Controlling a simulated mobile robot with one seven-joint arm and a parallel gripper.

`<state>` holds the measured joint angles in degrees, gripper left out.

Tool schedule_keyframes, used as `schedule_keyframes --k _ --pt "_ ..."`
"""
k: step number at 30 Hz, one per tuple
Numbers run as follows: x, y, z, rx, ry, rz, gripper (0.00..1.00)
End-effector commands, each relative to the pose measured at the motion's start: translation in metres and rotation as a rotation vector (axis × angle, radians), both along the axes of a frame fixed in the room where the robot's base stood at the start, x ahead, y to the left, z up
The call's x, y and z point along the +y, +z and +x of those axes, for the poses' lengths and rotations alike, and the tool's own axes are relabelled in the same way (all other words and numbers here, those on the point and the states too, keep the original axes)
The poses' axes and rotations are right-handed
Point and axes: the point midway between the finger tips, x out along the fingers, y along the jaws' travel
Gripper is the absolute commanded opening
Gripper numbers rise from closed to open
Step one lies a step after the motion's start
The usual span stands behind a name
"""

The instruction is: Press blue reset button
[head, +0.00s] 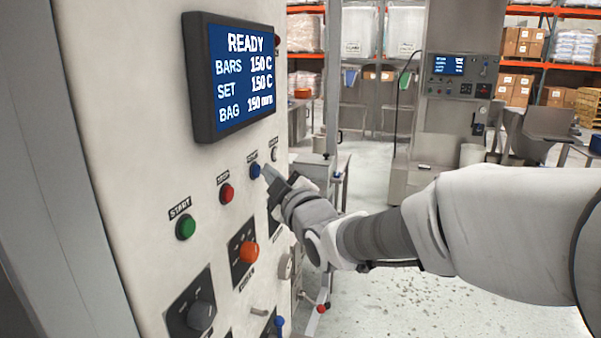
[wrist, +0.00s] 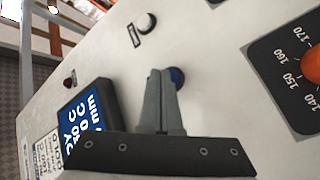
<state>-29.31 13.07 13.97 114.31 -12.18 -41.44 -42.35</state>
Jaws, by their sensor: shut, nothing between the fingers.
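The blue button (head: 255,170) sits on the pale control panel (head: 120,120), below the display and right of the red button. Its label above is too small to read surely. My gripper (head: 268,172) is shut and empty, with its fingertips right beside the blue button. In the wrist view the blue button (wrist: 177,78) shows partly behind the closed fingers (wrist: 158,80). I cannot tell whether the fingertips touch it.
On the panel are a green START button (head: 186,227), a red button (head: 227,193), a white button (head: 274,154), an orange knob (head: 249,252) and a black knob (head: 201,315). The display (head: 235,75) reads READY. Another machine (head: 455,100) stands behind; open floor lies right.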

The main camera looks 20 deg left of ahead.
Motion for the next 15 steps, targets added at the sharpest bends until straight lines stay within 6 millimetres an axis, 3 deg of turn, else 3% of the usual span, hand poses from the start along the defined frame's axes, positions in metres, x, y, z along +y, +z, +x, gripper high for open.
schedule_keyframes --k 15 --pt "-0.0113 -0.0011 0.0018 0.0 -0.003 -0.001 0.0"
